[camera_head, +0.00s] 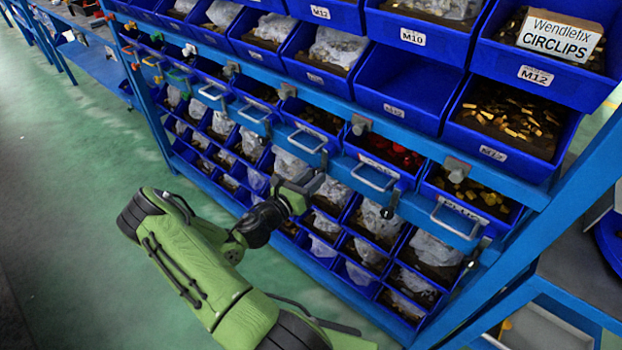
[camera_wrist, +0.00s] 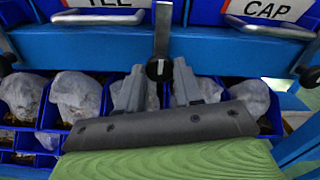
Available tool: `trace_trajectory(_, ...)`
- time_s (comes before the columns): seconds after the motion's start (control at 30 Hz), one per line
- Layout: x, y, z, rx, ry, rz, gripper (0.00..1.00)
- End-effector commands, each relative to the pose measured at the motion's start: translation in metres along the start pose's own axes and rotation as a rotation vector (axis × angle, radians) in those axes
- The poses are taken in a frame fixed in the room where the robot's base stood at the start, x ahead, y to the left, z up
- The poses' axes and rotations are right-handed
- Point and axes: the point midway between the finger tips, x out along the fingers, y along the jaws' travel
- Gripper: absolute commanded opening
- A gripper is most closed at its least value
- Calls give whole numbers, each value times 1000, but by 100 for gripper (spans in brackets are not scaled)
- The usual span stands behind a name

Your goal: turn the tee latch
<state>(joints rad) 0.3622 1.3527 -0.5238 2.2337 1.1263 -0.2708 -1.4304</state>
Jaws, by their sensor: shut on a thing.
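The tee latch (camera_wrist: 162,32) is a grey metal lever with a round black knob at its lower end, on the blue beam in the wrist view. It stands nearly upright between the drawer labelled TEE (camera_wrist: 104,3) and the drawer labelled CAP (camera_wrist: 272,10). My gripper (camera_wrist: 158,72) reaches up from below with its grey fingers on either side of the knob, shut on the latch. In the head view my gripper (camera_head: 306,184) is at the rack's front, and it hides much of the latch there.
Drawer handles (camera_wrist: 97,18) flank the latch closely, with other latches (camera_wrist: 309,74) farther along the beam. Bins with plastic bags (camera_wrist: 75,97) lie below and behind the fingers. The blue rack (camera_head: 540,195) rises on the right; the green floor (camera_head: 80,130) is clear at left.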

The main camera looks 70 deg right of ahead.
Motion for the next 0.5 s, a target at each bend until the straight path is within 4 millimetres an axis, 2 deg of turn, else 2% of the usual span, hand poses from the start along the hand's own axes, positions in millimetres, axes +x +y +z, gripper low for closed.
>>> trace_trajectory(0.27,0,0,0,154,0,-1,4)
trace_trajectory(0.5,0,0,0,373,-1,0,4)
